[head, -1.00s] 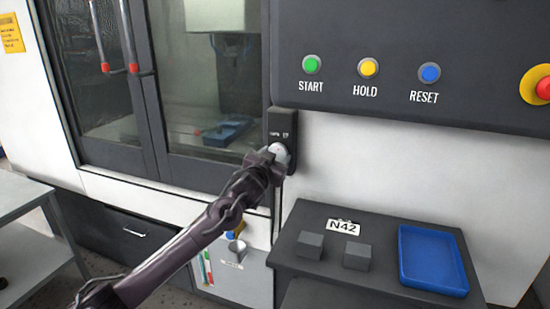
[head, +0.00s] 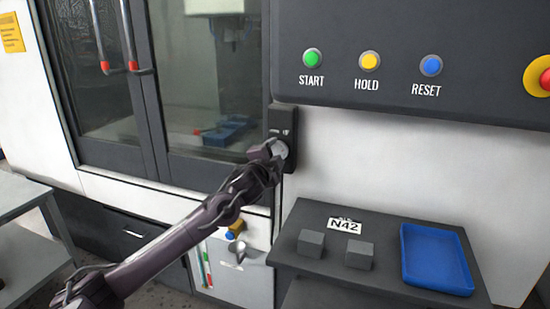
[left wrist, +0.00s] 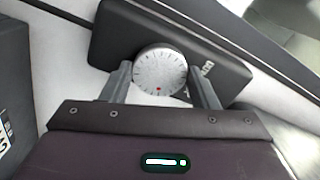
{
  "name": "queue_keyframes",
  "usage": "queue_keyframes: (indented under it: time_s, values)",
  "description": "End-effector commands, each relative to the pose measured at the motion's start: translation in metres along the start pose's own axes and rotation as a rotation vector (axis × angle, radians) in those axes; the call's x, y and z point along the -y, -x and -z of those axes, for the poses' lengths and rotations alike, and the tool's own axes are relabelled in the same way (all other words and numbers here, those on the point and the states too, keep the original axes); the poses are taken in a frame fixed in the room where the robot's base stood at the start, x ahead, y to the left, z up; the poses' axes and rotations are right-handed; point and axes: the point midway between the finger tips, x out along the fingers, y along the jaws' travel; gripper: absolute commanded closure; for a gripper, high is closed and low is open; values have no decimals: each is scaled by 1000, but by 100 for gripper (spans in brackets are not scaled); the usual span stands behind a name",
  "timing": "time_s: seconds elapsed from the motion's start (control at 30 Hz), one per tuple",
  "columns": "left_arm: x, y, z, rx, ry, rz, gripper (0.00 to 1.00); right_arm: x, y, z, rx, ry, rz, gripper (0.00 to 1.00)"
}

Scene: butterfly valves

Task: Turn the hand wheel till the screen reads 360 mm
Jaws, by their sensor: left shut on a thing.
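In the head view the knob (head: 282,148) is on the dark panel (head: 281,118) right of the machine door. My left gripper (head: 268,152) is shut on the knob, one finger on each side of it; the fingers (left wrist: 161,84) also show in the left wrist view. No spoked hand wheel and no screen with a mm reading show in these views. My right gripper is out of view.
A control panel (head: 460,30) with START, HOLD and RESET buttons and a red stop button (head: 542,82) overhangs above right. A dark stand (head: 385,222) below holds two grey blocks and a blue tray (head: 405,275). A grey table (head: 25,190) stands at left.

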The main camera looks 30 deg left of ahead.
Motion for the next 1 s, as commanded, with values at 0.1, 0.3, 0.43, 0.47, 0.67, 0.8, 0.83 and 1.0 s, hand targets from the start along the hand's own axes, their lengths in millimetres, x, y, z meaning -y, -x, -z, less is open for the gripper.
queue_keyframes:
  time_s: [0.1, 0.3, 0.43, 0.47, 0.67, 0.8, 0.83, 1.0]
  values:
    - [-2, 0, 0, -1, -114, 1, 69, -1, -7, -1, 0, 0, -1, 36]
    - [-2, 0, 0, -2, -304, 0, 69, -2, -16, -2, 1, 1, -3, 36]
    - [-2, 0, -1, 0, -427, 1, 69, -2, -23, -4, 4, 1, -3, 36]
    - [-2, 0, -1, -1, -455, 0, 69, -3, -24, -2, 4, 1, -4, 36]
    - [-3, 0, -1, -1, -637, -1, 69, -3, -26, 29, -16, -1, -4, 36]
    - [-2, 0, -1, -1, -745, 0, 69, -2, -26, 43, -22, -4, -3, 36]
    - [-3, 0, -1, 0, -767, -1, 69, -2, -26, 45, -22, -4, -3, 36]
    - [-3, 0, -1, -1, -866, -2, 69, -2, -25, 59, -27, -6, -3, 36]
